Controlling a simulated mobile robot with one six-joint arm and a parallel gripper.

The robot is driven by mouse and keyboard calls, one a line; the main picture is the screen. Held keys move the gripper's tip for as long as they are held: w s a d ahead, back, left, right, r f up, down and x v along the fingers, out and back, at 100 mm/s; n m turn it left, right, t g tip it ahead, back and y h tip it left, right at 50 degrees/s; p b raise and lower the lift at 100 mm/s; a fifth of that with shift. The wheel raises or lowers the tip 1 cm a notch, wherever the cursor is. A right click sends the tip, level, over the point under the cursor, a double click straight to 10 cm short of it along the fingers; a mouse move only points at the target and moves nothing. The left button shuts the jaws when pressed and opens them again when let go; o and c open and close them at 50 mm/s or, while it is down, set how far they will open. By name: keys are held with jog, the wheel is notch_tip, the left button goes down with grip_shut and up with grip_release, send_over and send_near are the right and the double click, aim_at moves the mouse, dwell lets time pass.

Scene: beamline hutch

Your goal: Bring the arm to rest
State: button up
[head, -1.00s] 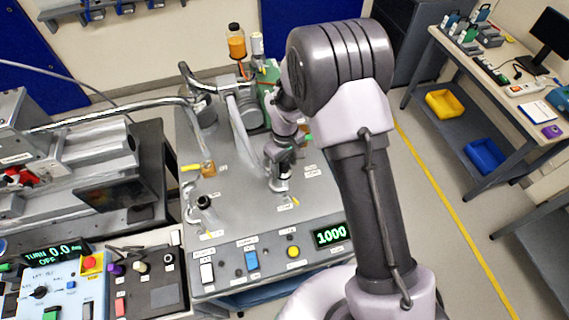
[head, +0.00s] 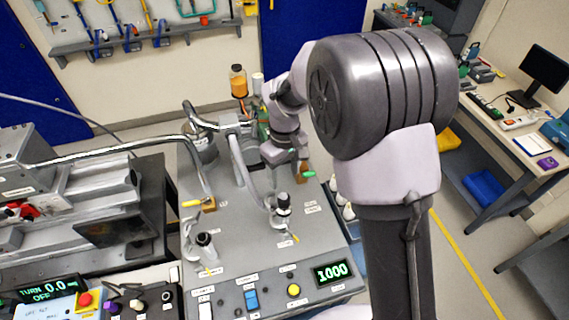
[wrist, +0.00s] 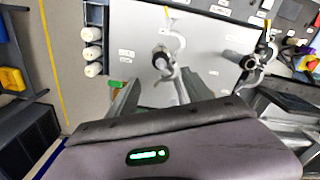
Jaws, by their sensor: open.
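My gripper (wrist: 160,80) is open in the wrist view, its two grey fingers apart with nothing held between them. It hangs above the grey bench panel (head: 235,250). A black-topped valve (wrist: 163,58) shows just beyond the fingertips, apart from them as far as I can tell. In the head view this valve (head: 283,205) stands upright on the panel, in front of my wrist. My bent arm crosses the right half of the head view, and the fingertips are hard to make out there.
A second valve (head: 205,242) stands front left, and a yellow-handled valve (head: 200,204) behind it. A green-handled valve (head: 304,172) is close to my wrist. Open floor lies right, before a side table (head: 505,140).

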jog(key=s+d+r+m+t+y+b, duration=0.1)
jog(key=s+d+m+t+b, duration=0.2)
jog(key=s+b, duration=0.4)
jog(key=s+d+r+m+b, duration=0.2)
jog(key=s+d+m+b, duration=0.25)
jog(key=b, duration=0.45)
jog(key=s+d+f+m+t+b, duration=0.1)
jog(key=s+f+m+b, duration=0.1)
jog(key=s, duration=0.4)
jog(key=s+d+f+m+t+y+b, duration=0.1)
jog(key=s+f+m+b, duration=0.2)
jog(key=s+f+b, duration=0.1)
jog(key=shift+s+d+f+t+b, duration=0.25)
jog(key=shift+s+t+b, duration=0.25)
jog(key=shift+s, duration=0.35)
